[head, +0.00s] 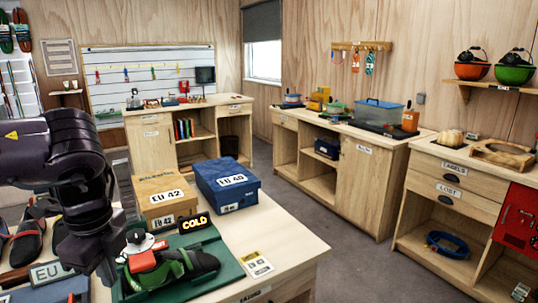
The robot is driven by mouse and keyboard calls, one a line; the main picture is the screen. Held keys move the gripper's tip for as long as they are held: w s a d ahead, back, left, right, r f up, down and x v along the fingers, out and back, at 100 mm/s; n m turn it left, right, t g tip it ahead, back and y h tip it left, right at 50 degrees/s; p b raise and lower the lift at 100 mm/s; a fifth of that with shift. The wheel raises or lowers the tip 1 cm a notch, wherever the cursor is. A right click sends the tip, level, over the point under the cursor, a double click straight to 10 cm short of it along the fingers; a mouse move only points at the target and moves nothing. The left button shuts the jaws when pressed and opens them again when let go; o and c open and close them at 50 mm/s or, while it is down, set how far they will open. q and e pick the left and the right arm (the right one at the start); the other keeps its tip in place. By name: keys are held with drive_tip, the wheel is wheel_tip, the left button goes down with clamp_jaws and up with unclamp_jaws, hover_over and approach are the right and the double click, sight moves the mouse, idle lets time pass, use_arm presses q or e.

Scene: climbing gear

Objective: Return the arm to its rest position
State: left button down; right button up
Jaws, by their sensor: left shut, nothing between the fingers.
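My left arm comes in from the left, dark and bent downward over the near bench. Its gripper (106,278) points down at the left edge of the green tray (215,268), shut and empty. A green and black climbing shoe (185,267) lies on the tray, with a red and white item (147,254) by its left end. The gripper is just left of these and apart from the shoe; whether it touches the tray I cannot tell. My right gripper is not in view.
Behind the tray stand a tan EU 42 box (163,196), a blue EU 40 box (228,183) and a "COLD" sign (194,223). A card (256,264) lies to the right. More shoes (25,242) sit at left. The bench's right side (290,240) is clear.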

use_arm(q)
drive_tip(key=a+f+n+t+h, duration=0.1)
drive_tip(key=a+f+n+t, duration=0.2)
drive_tip(key=f, duration=0.7)
drive_tip(key=a+f+t+h, duration=0.1)
drive_tip(key=a+f+t, duration=0.3)
drive_tip(key=f, duration=0.5)
drive_tip(key=s+d+f+n+g+y, duration=0.1)
drive_tip(key=s+d+f+n+g, duration=0.4)
drive_tip(key=s+d+n, duration=1)
drive_tip(key=s+f+m, duration=0.1)
drive_tip(key=s+f, duration=0.2)
drive_tip(key=f, duration=3)
drive_tip(key=s+a+f+g, duration=0.1)
drive_tip(key=s+a+f, duration=0.1)
drive_tip(key=s+f, duration=1.3)
drive_tip(key=s, duration=0.4)
drive_tip(key=shift+a+f+g+p, duration=0.4)
